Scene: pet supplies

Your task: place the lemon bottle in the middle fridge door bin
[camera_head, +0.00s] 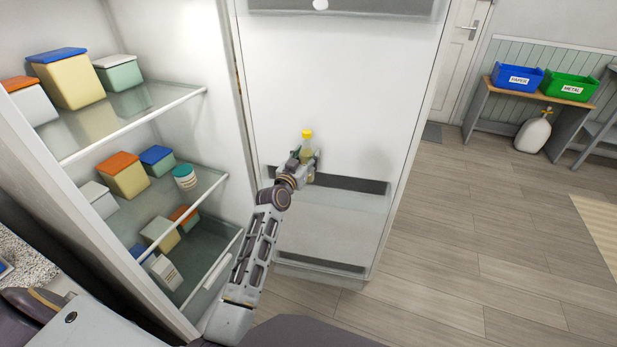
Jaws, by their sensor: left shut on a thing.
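The lemon bottle (307,138) is yellowish with a yellow cap and stands about upright in my left gripper (306,160). My left gripper is shut on it, in front of the inner side of the open fridge door (340,90). The middle door bin (345,205) is a clear, shallow bin with a dark strip along its back. The bottle shows above and in front of this bin; I cannot tell whether its base is inside, because the gripper hides it. My right gripper is not in view.
The open fridge (140,130) on the left has glass shelves with several lidded containers. An upper door bin (340,8) and a lower one (320,260) are on the door. Blue (517,78) and green (570,87) recycling boxes sit on a bench at right.

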